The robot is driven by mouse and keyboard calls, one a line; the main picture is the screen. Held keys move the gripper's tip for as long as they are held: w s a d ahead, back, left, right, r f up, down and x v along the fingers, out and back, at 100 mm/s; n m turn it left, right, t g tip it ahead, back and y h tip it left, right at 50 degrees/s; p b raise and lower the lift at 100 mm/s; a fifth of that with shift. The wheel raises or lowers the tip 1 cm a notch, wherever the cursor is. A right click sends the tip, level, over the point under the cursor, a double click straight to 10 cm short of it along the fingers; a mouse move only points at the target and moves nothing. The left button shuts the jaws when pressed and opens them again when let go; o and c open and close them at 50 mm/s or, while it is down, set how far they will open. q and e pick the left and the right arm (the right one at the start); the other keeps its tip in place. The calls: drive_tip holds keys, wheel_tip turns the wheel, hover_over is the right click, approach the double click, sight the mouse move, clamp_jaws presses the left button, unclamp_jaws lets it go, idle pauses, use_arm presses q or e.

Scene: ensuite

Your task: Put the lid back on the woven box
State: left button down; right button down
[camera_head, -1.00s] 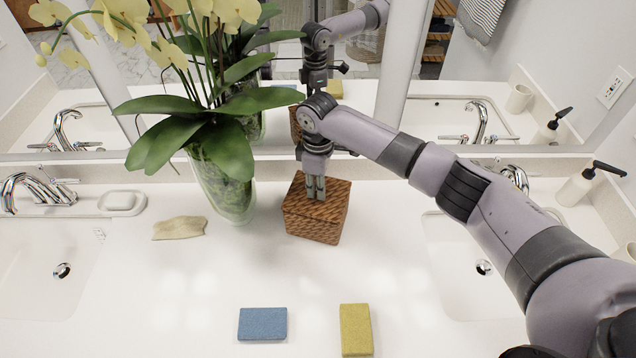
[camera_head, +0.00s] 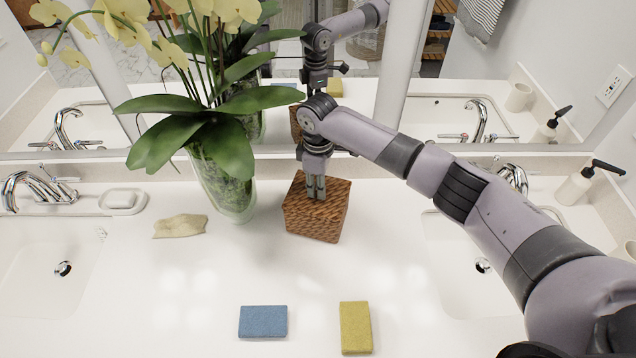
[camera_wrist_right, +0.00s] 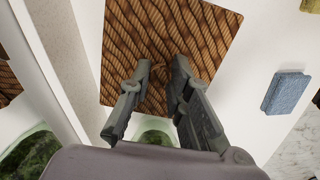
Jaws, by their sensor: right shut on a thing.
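The brown woven box (camera_head: 314,223) stands on the white counter, right of the orchid vase. Its woven lid (camera_head: 335,189) lies on top of it, and I see no clear gap between lid and box. My right gripper (camera_head: 316,190) points down at the lid from above. In the right wrist view the lid (camera_wrist_right: 170,40) fills the upper middle, and the fingers of the right gripper (camera_wrist_right: 158,85) are close around a small knob or loop at its middle. The fingertips hide part of this handle. My left gripper is not in view.
The orchid's glass vase (camera_head: 222,185) stands close left of the box. A beige cloth (camera_head: 180,226) lies further left. A blue sponge (camera_head: 263,321) and a yellow sponge (camera_head: 356,327) lie in front. Sinks are on both sides, and a mirror stands behind. The counter before the box is clear.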

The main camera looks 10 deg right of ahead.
drive_tip(key=c, duration=1.4)
unclamp_jaws()
drive_tip(key=o, duration=0.5)
drive_tip(key=shift+c, duration=0.2)
drive_tip(key=shift+r+p, duration=0.55)
drive_tip(key=shift+r, duration=2.95)
